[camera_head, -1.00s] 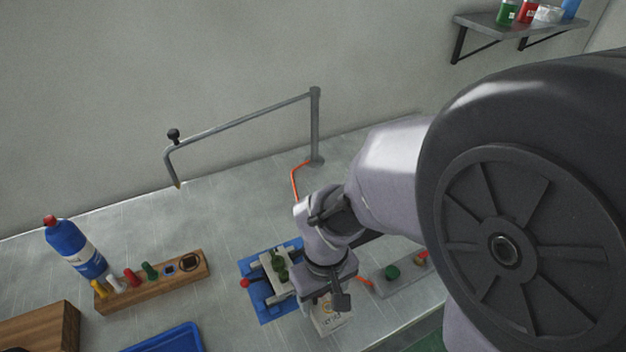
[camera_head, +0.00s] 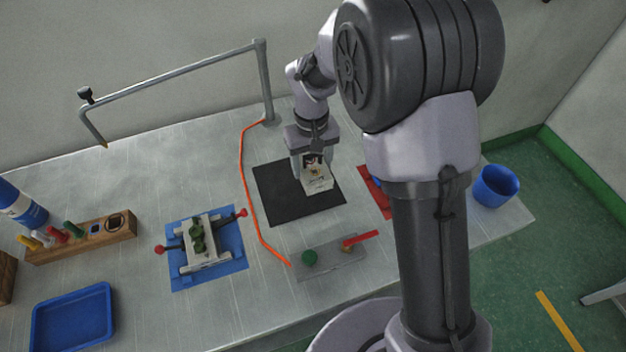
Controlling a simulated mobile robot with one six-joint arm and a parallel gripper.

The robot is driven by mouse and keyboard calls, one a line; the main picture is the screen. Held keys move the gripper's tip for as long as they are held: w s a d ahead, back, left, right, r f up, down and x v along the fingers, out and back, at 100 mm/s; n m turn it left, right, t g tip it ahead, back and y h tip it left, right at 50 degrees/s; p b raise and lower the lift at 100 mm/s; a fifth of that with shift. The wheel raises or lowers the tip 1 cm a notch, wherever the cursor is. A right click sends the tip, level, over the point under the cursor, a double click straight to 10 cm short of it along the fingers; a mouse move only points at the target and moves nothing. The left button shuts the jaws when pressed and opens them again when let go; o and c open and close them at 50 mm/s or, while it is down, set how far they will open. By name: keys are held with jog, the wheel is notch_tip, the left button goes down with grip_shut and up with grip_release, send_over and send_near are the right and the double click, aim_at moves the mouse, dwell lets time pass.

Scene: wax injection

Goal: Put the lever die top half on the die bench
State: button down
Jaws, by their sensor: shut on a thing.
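My gripper (camera_head: 314,163) is shut on a small pale block (camera_head: 318,182) with a dark-and-yellowish mark on its face, which I take to be the lever die top half. The block is over the black mat (camera_head: 273,200), near its middle. I cannot tell whether it touches the mat. The black mat lies flat on the grey metal table and is probably the die bench, though nothing marks it as such. The fingers partly hide the block's upper end.
A clamp frame (camera_head: 206,258) with red-ball handles stands on a blue mat (camera_head: 233,270). A grey plate (camera_head: 322,266) has a green knob and red lever. An orange hose (camera_head: 248,190) runs past the black mat's left side. A blue cup (camera_head: 495,186) stands at right; a blue tray (camera_head: 72,318) front left.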

notch_tip(320, 180, down, 8)
jog(key=shift+a+r+b, duration=0.1)
jog(key=shift+r+b, duration=0.1)
jog(key=shift+b, duration=1.05)
jog(key=shift+r, duration=0.15)
jog(key=shift+c, duration=2)
grip_release()
